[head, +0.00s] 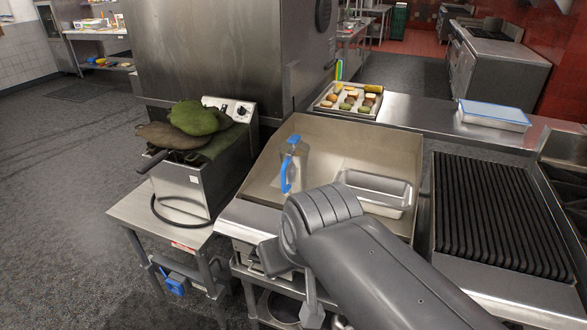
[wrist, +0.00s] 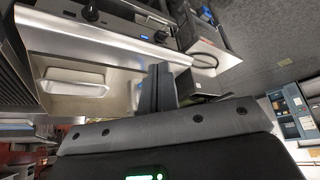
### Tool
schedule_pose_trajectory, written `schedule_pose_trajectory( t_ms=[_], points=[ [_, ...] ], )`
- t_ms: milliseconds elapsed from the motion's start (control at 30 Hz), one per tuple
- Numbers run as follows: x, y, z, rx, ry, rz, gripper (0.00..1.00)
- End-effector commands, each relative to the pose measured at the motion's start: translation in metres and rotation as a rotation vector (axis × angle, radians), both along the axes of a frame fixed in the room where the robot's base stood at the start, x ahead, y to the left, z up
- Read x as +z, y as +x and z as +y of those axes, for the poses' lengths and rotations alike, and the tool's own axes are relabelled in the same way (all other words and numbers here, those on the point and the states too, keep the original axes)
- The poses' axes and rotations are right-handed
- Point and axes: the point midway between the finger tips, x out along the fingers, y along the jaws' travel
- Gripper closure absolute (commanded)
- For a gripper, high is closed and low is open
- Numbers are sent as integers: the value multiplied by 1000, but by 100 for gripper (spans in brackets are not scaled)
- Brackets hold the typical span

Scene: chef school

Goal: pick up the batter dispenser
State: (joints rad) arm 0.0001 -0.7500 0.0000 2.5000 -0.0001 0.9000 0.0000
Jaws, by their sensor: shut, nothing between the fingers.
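The batter dispenser (head: 303,163) is a grey pitcher-like vessel with a bright blue handle. It stands upright on the flat griddle (head: 345,140) in the head view, left of a shallow metal pan (head: 375,190). My arm reaches in from the lower right, its wrist in front of and below the dispenser. My gripper (wrist: 158,75) shows in the wrist view as dark fingers together, with nothing held. In the head view the fingers cannot be made out clearly. The pan (wrist: 75,82) shows there at left.
A fryer (head: 195,180) with green and brown cloth-like items on top stands left of the griddle. A ribbed grill (head: 495,215) is at right. A tray of food (head: 348,99) and a blue-lidded container (head: 494,114) sit on the counter behind. Floor at left is open.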

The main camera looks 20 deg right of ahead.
Motion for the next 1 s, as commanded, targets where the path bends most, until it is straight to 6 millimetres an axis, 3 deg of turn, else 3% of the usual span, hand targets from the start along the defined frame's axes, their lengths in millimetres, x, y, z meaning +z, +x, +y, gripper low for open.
schedule_pose_trajectory(
  t_ms=[1000],
  points=[
    [0,0,0,0,0,0,17]
  ],
)
